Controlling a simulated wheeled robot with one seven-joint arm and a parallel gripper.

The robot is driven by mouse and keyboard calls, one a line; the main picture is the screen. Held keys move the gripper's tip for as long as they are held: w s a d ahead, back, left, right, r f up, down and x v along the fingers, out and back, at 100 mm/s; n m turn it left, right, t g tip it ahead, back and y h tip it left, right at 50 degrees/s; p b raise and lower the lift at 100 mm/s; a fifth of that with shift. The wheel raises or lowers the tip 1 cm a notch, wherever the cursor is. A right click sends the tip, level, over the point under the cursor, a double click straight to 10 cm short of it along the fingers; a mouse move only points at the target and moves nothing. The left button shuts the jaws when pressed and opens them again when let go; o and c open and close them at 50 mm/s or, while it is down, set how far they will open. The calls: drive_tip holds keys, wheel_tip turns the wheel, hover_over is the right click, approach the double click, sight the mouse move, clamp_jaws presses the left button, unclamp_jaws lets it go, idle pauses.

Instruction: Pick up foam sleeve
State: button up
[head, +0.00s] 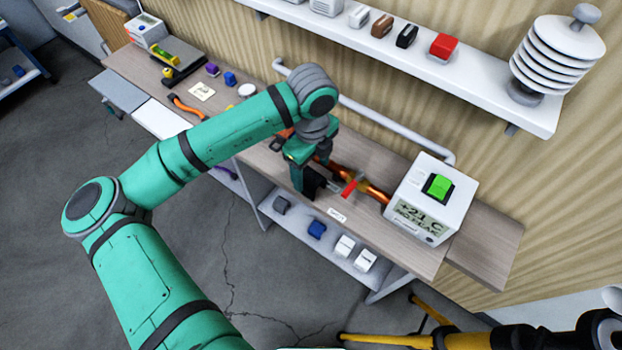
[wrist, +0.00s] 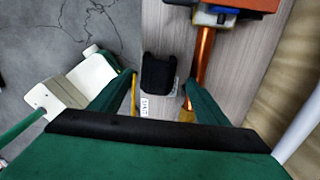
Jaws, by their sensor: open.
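A small black block-like piece, which looks like the foam sleeve (wrist: 158,73), stands on the wooden bench top beside a copper pipe (wrist: 204,57). In the head view the dark foam sleeve (head: 314,182) is partly hidden by my gripper (head: 306,180). In the wrist view my green gripper (wrist: 159,79) is open, with one finger on each side of the sleeve. Gaps show between the sleeve and both fingers. The right finger is close to the copper pipe. I cannot tell the fingertips' exact height over the bench.
A red valve handle (head: 349,187) sits on the pipe just right of my gripper. A white display box (head: 425,205) with a green block (head: 438,187) on top stands farther right. A wall shelf (head: 400,44) holds small blocks. A lower shelf (head: 328,243) holds several more.

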sight(311, 176)
drive_tip(key=f, duration=0.4)
drive_tip(key=shift+s+a+f, duration=0.1)
drive_tip(key=shift+s+f, duration=0.05)
drive_tip(key=shift+s, duration=0.05)
drive_tip(key=c, duration=1.1)
